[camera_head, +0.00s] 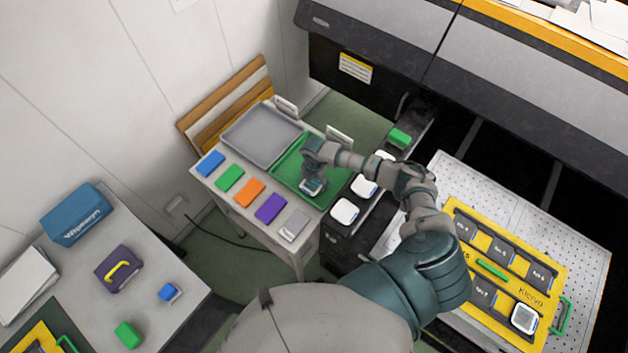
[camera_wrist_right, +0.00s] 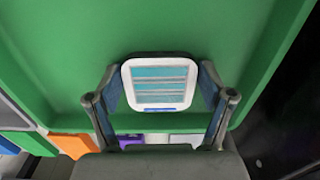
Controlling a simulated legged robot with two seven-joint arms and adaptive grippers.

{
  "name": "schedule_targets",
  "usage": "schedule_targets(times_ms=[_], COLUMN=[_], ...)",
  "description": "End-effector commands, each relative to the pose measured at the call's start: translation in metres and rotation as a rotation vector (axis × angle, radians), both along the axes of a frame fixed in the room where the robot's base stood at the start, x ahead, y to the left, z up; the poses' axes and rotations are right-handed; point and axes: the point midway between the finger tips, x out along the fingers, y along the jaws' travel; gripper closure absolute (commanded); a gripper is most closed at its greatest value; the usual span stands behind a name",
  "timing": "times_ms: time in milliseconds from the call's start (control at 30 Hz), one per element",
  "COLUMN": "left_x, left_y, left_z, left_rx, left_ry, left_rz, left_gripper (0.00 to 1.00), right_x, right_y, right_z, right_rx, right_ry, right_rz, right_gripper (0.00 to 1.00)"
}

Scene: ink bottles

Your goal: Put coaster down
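In the head view only a pale bit of the coaster (camera_head: 309,187) shows below the gripper. Whether it touches the tray floor is hard to tell. My left gripper is not in view.
A grey tray (camera_head: 260,133) lies beside the green one. Colored blocks, such as an orange one (camera_head: 249,193), line the table's front. White square pieces (camera_head: 344,211) and a green block (camera_head: 400,138) sit on the dark drawer to the right. A yellow board (camera_head: 505,262) lies further right.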

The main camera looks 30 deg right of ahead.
Motion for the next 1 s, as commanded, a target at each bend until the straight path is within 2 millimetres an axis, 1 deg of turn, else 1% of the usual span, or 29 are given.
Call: schedule_targets(times_ms=[333, 467, 567, 800, 900, 1000], left_x=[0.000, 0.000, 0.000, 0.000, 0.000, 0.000], left_y=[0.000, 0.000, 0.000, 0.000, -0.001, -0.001], left_z=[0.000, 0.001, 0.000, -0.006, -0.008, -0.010], left_rx=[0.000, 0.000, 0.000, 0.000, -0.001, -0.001], left_ry=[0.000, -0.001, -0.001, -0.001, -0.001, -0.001], left_rz=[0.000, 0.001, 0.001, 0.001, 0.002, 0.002], left_gripper=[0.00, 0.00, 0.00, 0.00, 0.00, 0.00], right_x=[0.000, 0.001, 0.001, 0.001, 0.002, 0.002], right_y=[0.001, 0.001, 0.000, 0.000, 0.001, 0.000], right_z=[0.001, 0.007, 0.020, 0.074, 0.094, 0.109], right_rx=[0.000, 0.000, 0.000, -0.001, 0.001, 0.000], right_ry=[0.001, -0.002, -0.002, -0.004, -0.004, -0.002], right_rz=[0.000, 0.000, 0.000, 0.001, 0.001, 0.001], right_gripper=[0.00, 0.00, 0.00, 0.00, 0.00, 0.00])
